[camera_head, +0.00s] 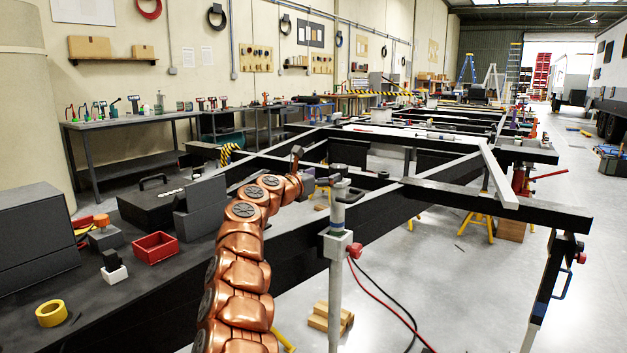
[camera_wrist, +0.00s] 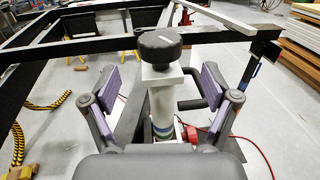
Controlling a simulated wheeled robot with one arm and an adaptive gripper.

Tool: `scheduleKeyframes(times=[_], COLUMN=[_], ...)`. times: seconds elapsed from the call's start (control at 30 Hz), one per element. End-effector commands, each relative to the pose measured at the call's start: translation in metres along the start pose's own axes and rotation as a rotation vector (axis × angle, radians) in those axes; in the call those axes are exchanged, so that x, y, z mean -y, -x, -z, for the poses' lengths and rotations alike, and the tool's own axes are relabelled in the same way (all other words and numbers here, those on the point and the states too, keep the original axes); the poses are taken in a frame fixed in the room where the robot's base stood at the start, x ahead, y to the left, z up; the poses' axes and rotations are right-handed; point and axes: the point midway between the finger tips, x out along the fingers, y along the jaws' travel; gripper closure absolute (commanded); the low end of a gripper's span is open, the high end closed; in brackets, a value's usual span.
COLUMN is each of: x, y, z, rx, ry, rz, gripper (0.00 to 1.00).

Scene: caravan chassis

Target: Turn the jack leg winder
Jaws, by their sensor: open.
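The jack leg (camera_head: 338,290) is an upright grey post at the near chassis frame corner. Its winder (camera_head: 341,186) is a dark piece at the top of the post. In the wrist view, the winder (camera_wrist: 160,46) is a round black knob with a small white mark, seen from above over the pale jack tube (camera_wrist: 163,108). My gripper (camera_head: 308,181) is just left of the winder in the head view. In the wrist view, my gripper (camera_wrist: 163,80) is open, with one purple-padded finger on each side of the post. Neither finger visibly touches the knob.
The black chassis frame (camera_head: 450,192) runs behind the jack. A red knob (camera_head: 355,250) and red and black cables lie beside the post. Wooden blocks (camera_head: 330,318) sit on the floor. A workbench with a red bin (camera_head: 155,248) is at left. Open floor lies right.

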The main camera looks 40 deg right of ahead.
Motion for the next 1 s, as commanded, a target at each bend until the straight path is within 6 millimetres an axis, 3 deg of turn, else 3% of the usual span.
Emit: scheduleKeyframes(times=[0.43, 1.0], x=[-0.001, 0.000], y=[0.035, 0.042], z=[-0.001, 0.000], rx=[0.001, 0.001], ry=[-0.003, 0.000], rz=[-0.003, -0.001], gripper=[0.14, 0.14])
